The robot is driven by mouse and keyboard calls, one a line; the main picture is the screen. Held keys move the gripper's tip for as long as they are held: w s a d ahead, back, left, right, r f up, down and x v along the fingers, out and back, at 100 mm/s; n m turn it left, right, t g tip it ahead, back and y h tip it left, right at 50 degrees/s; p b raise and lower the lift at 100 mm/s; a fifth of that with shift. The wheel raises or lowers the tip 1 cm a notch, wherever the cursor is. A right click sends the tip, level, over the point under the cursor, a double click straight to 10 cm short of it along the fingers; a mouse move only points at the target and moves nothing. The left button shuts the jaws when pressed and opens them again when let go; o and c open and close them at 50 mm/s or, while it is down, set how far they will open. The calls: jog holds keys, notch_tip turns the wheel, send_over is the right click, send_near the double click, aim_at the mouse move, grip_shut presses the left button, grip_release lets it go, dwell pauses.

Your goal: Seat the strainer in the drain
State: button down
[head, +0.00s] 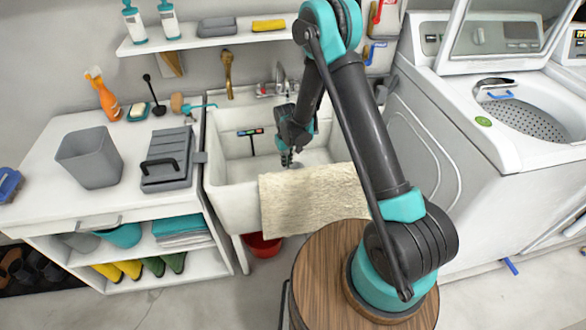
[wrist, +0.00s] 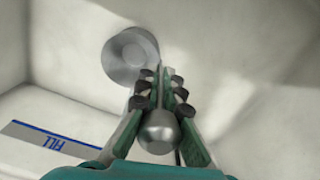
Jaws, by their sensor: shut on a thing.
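My gripper (head: 287,158) reaches down into the white sink. In the wrist view my gripper (wrist: 166,82) is shut on the strainer (wrist: 159,132), whose rounded metal knob shows between the fingers, nearest the camera. A round grey metal disc (wrist: 124,52) lies beyond and left of the fingertips, its lower right edge partly behind them. I cannot tell whether it is the strainer's lower part or the drain. No drain opening can be made out for certain. In the head view a small grey patch shows beside the fingertips, too small to tell apart.
The sink (head: 222,172) has a beige towel (head: 312,200) over its front rim. A blue-marked FILL label (wrist: 48,143) is on the sink surface. The faucet (head: 280,82) stands at the back. A counter (head: 115,195) is left; a washer (head: 460,150) is right.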

jog(key=shift+f, duration=0.75)
dwell(0.7)
jog(key=c, duration=1.6)
grip_release()
